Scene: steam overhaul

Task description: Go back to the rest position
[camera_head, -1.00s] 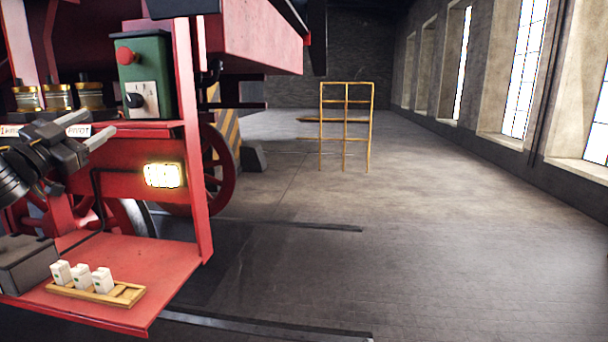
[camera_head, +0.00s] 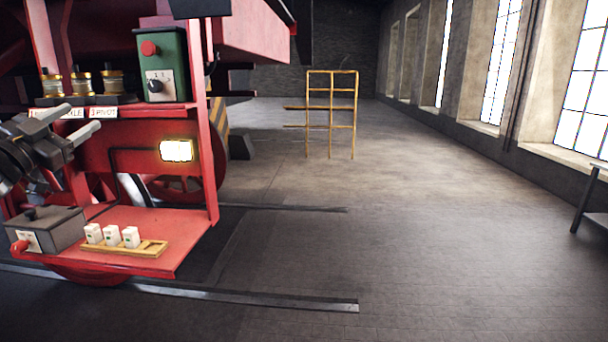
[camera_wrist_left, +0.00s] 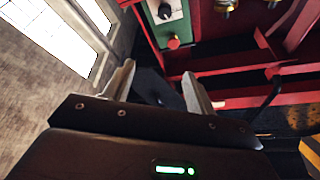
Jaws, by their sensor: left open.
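My left gripper (camera_head: 84,116) comes in from the left of the head view, in front of the red locomotive frame. Its two fingers are apart with nothing between them. In the left wrist view the open fingers (camera_wrist_left: 158,72) also have an empty gap between them. A green control box (camera_head: 161,62) with a red button and a dark knob stands on the upper red shelf, to the right of the gripper and higher in the picture. It also shows in the left wrist view (camera_wrist_left: 168,20). My right gripper is in neither view.
The lower red shelf (camera_head: 190,243) holds a wooden rack (camera_head: 98,249) with three white blocks (camera_head: 112,235) and a grey box (camera_head: 50,231). Brass-banded cups (camera_head: 82,84) stand above. A lit lamp (camera_head: 176,150) is on the frame. A table (camera_head: 592,190) edges in right. The middle floor is clear.

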